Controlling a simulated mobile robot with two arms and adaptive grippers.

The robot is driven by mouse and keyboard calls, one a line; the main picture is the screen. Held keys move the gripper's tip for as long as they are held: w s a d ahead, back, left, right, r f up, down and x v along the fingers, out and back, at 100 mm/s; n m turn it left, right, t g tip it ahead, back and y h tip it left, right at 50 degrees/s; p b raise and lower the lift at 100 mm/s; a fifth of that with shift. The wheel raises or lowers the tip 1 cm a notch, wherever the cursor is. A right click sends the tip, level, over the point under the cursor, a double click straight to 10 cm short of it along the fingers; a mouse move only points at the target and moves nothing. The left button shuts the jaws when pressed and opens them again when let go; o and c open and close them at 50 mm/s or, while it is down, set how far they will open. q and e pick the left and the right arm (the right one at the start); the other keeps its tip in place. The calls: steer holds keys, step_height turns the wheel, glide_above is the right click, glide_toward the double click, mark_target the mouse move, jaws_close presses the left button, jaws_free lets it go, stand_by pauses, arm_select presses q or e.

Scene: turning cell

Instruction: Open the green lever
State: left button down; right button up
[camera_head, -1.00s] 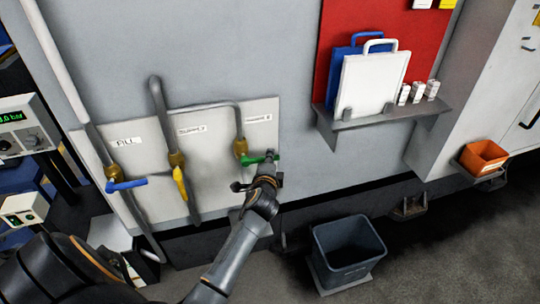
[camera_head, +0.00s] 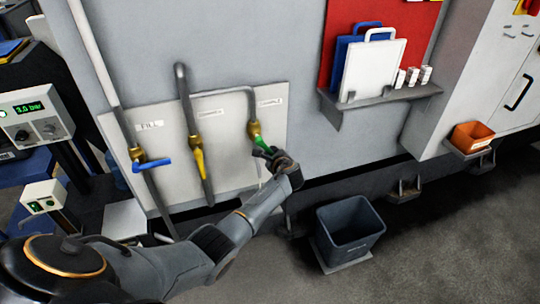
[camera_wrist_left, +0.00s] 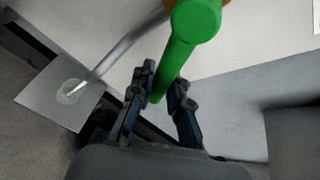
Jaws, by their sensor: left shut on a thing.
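The green lever (camera_head: 260,142) sits on the rightmost brass valve (camera_head: 254,128) of the wall panel. It points down and to the right from the valve. My left gripper (camera_head: 269,154) is at its outer end and partly covers it. In the left wrist view the green lever (camera_wrist_left: 186,42) runs down between the two fingers of my left gripper (camera_wrist_left: 162,80), which is shut on it near its end. My right gripper is not in view.
A blue lever (camera_head: 152,164) lies roughly level and a yellow lever (camera_head: 199,162) hangs down, both left of the green one. Grey pipes (camera_head: 184,95) run up the panel (camera_head: 228,150). A grey bin (camera_head: 350,228) stands on the floor to the right.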

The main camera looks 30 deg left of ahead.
arm_select(q)
steer(key=shift+s+a+f+m, duration=0.15)
steer(key=shift+s+a+m, duration=0.05)
steer(key=shift+s+m, duration=0.1)
steer(key=s+a+m+g+y+p, duration=0.1)
steer(key=s+a+f+m+g+y, duration=0.1)
steer(key=m, duration=0.1)
steer(key=shift+s+a+m+g+p, duration=0.1)
steer(key=shift+s+m+g+p, duration=0.2)
steer(key=shift+s+p, duration=0.05)
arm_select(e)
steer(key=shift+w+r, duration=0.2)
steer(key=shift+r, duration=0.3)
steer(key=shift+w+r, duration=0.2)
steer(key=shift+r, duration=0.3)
arm_select(q)
steer(key=shift+f, duration=0.1)
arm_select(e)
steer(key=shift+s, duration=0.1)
arm_select(q)
steer(key=c, duration=1.3)
jaws_free()
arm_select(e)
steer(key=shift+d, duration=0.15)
arm_select(q)
steer(key=shift+s, duration=0.1)
